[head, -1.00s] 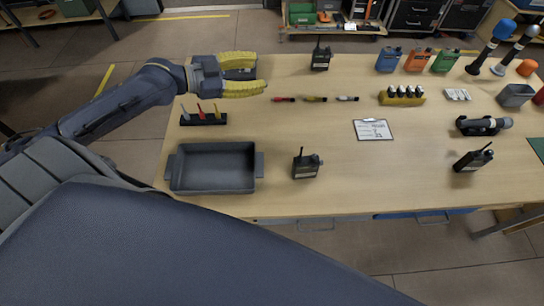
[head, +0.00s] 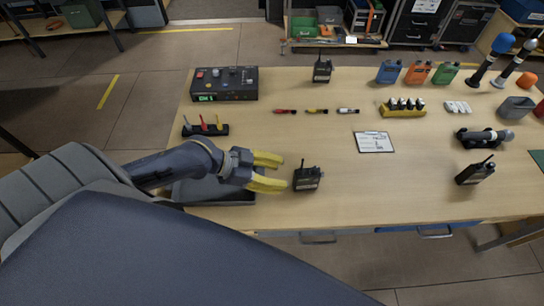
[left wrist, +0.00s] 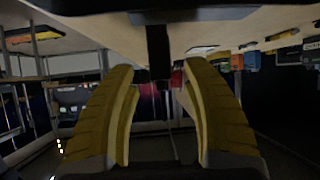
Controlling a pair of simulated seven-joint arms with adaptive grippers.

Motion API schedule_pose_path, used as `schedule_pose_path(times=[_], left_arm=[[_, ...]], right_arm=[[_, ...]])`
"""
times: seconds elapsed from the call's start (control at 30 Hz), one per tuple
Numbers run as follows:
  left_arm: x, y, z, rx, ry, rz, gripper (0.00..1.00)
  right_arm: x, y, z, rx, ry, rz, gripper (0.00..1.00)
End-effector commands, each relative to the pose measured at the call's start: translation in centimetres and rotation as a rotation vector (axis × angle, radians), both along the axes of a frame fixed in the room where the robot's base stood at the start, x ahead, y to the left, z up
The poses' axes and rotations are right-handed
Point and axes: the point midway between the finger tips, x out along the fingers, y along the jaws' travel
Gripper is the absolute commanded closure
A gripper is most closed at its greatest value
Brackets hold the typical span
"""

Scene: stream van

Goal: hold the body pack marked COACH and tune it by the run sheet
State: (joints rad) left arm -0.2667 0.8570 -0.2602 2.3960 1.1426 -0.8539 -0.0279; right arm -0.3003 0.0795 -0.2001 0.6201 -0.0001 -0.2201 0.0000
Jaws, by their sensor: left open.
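Three dark body packs with antennas stand on the table: one front centre (head: 307,180), one at the back (head: 322,71) and one at the right (head: 475,172). I cannot read which is marked COACH. My left gripper (head: 283,173) has yellow fingers, open and empty, just left of the front centre pack and pointing at it. In the left wrist view, a dark upright shape (left wrist: 158,52), likely that pack, shows between and beyond the open fingers (left wrist: 163,80). A clipboard sheet (head: 373,142), likely the run sheet, lies mid table; its text is unreadable. My right gripper is not in view.
My left arm partly covers a grey tray (head: 228,198). A dark control box (head: 224,84) with a green display is back left, with a small tool rack (head: 205,129) before it. Three pens lie behind centre. A battery holder (head: 403,107) and microphones are at the right.

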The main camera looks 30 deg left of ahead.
Motion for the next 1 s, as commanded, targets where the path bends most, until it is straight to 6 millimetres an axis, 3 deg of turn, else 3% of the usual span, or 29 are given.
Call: schedule_pose_path(times=[0.6,1.0], left_arm=[[3.1,-4.1,-3.0,-0.001,0.000,-0.001,0.52],[3.9,-5.1,-3.9,0.000,0.000,-0.001,0.52]], right_arm=[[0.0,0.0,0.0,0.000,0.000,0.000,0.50],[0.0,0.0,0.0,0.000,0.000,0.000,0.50]])
